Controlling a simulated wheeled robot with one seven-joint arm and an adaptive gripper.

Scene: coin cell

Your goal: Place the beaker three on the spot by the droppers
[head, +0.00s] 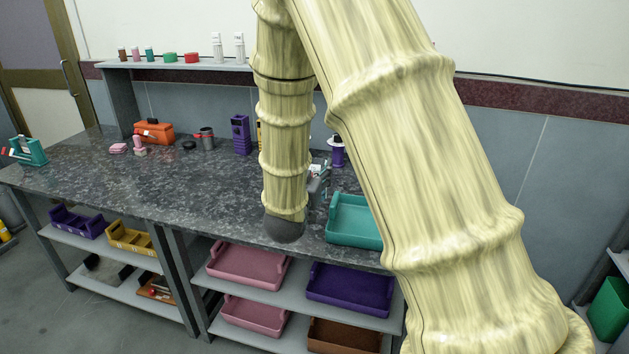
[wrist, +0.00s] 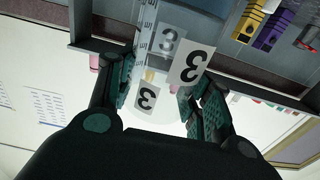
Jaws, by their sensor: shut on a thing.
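Beaker three (wrist: 160,62) is clear, with measuring marks and white labels bearing a black 3. In the wrist view it sits between the two dark teal fingers of my gripper (wrist: 160,88), which is shut on it. In the head view my arm covers most of the gripper; only a small grey and pale patch shows beside the arm over the counter, and I cannot make out the beaker there. I cannot identify the droppers or the spot by them in either view.
The dark speckled counter (head: 185,190) is clear at its middle and front left. A teal tray (head: 352,222) sits at its front edge. A purple holder (head: 240,135), a grey cup (head: 206,138) and an orange box (head: 153,132) stand at the back. A shelf (head: 180,66) holds small bottles.

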